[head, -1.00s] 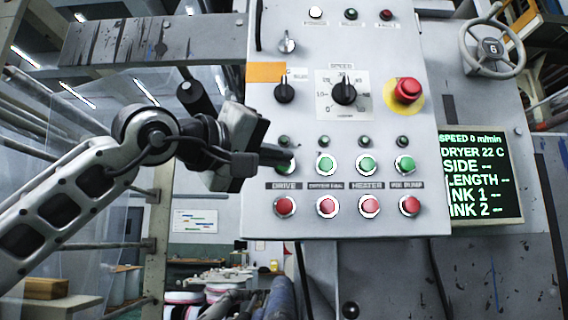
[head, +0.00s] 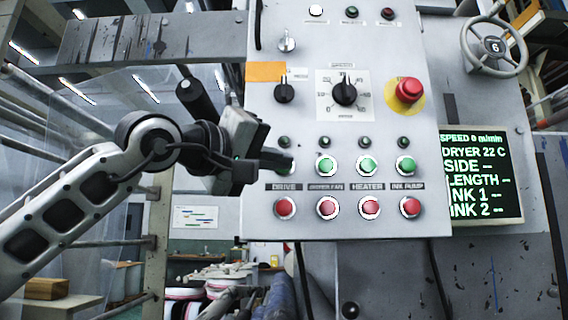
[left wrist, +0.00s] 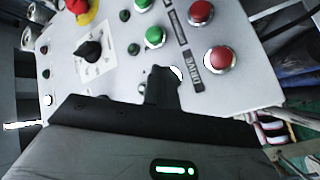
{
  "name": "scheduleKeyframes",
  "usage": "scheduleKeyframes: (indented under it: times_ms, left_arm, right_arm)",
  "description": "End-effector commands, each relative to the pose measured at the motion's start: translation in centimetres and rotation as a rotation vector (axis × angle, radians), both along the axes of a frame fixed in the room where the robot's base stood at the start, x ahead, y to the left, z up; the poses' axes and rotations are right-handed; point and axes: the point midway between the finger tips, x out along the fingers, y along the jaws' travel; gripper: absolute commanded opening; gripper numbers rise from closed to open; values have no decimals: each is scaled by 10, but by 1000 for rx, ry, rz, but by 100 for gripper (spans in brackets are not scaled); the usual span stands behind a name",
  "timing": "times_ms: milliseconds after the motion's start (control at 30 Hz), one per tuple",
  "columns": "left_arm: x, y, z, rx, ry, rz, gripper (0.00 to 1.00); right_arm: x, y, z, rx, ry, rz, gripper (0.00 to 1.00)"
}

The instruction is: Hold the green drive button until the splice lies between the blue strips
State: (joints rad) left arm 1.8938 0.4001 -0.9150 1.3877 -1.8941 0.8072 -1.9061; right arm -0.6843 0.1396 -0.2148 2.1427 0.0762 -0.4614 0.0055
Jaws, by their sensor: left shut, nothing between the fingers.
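My left gripper (head: 284,161) is shut and empty, with its fingertips in front of the green drive button (head: 289,172) on the grey control panel. The fingers hide most of that button, and I cannot tell whether they touch it or press it in. In the left wrist view, the shut fingers (left wrist: 158,84) cover the button, and only part of its bright rim (left wrist: 178,73) shows beside the DRIVE label. The display (head: 478,180) reads speed 0 m/min, with dashes for side and length. The splice and blue strips are not visible. My right gripper is not in view.
A red drive button (head: 285,207) sits just below the label. Green heater (head: 367,166) and ink pump (head: 405,166) buttons lie to the right. Above are a speed dial (head: 345,91) and a red emergency knob (head: 409,90). A handwheel (head: 493,46) is at upper right.

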Motion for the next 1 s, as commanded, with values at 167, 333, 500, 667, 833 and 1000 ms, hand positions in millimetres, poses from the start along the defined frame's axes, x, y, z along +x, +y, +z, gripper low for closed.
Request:
scheduleKeyframes:
  times_ms: [167,333,500,667,833,1000]
  left_arm:
    - [3,0,0,1,1,1,0]
    - [5,0,0,1,1,1,0]
    - [7,0,0,1,1,1,0]
    - [9,0,0,1,1,1,0]
    - [9,0,0,0,0,1,0]
    - [9,1,0,0,0,1,0]
  right_arm:
    - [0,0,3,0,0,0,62]
    - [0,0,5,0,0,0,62]
    - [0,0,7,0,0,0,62]
    - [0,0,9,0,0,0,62]
    - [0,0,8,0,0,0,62]
    - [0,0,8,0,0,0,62]
